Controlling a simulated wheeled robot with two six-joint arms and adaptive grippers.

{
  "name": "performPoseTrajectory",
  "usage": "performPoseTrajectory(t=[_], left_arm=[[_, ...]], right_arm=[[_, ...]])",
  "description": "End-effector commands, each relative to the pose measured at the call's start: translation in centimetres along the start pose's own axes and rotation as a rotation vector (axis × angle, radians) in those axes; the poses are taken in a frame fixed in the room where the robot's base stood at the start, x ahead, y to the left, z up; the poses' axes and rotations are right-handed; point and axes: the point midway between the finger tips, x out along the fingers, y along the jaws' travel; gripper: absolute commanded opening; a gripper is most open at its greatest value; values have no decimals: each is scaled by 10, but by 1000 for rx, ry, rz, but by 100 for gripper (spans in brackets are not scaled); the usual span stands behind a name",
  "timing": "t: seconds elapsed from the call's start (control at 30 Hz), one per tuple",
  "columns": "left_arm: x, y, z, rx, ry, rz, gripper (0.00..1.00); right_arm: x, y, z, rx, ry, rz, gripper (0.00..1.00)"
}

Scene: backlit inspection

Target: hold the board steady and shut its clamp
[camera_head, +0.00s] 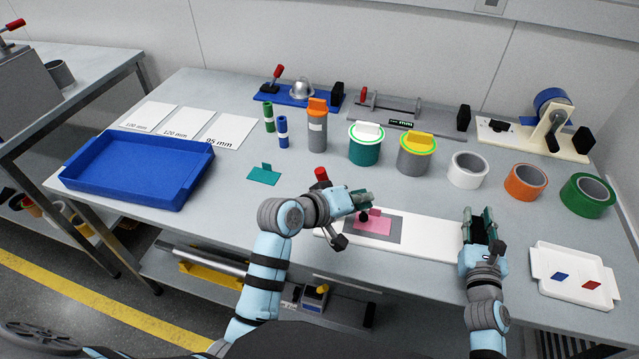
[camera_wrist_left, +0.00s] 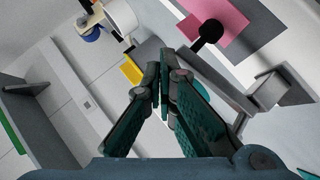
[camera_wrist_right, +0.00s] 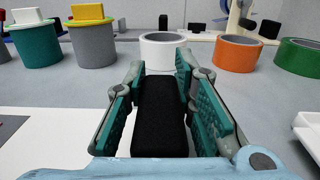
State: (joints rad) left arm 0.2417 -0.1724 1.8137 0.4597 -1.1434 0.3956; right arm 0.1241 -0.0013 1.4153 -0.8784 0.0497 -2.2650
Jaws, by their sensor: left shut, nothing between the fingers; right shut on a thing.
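The white board (camera_head: 430,240) lies along the table's front edge, with a grey plate (camera_head: 392,238) and a pink piece (camera_head: 376,223) on it. The clamp's red handle (camera_head: 321,175) points up behind my left wrist. Its black round tip (camera_wrist_left: 210,31) is at the pink piece's edge; I cannot tell whether it presses down. My left gripper (camera_head: 362,200) is shut and empty, above the board near the tip; it also shows in the left wrist view (camera_wrist_left: 160,78). My right gripper (camera_head: 479,220) is shut on a black block (camera_wrist_right: 158,115) at the board's right end.
A white tray (camera_head: 575,293) with blue and red chips stands right of my right gripper. Tape rolls (camera_head: 526,182) and lidded cans (camera_head: 416,155) stand behind. A teal piece (camera_head: 264,175) and a blue tray (camera_head: 140,170) lie left.

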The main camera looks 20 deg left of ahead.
Motion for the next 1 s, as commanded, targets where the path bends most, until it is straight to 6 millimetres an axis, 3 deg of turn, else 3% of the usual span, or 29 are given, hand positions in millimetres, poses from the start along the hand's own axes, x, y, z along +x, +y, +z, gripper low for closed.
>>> performPoseTrajectory(t=[0.17,0.4,0.57,0.67,0.73,0.8,0.87,0.93,1.0], left_arm=[[-31,-1,-1,4,4,-1,0],[-96,-1,0,6,2,-2,0],[-117,-6,5,-3,-9,-12,0],[-123,-40,21,-4,-54,-91,0],[-125,-74,57,-64,-198,-113,0],[-131,-86,92,-139,-345,-34,0],[-141,-88,113,-220,-444,72,0],[-156,-86,118,-339,-490,220,0],[-169,-85,100,-472,-455,362,0]], right_arm=[[-1,0,-2,1,5,-2,0],[-1,0,-2,1,5,-2,0],[-1,0,-2,1,5,-1,0],[-1,0,-2,1,5,-1,0],[0,0,-2,1,5,-2,0],[0,0,-2,1,5,-2,0],[0,0,-2,1,5,-1,0],[0,0,-2,1,5,-1,0],[0,0,-2,1,5,-1,0]])
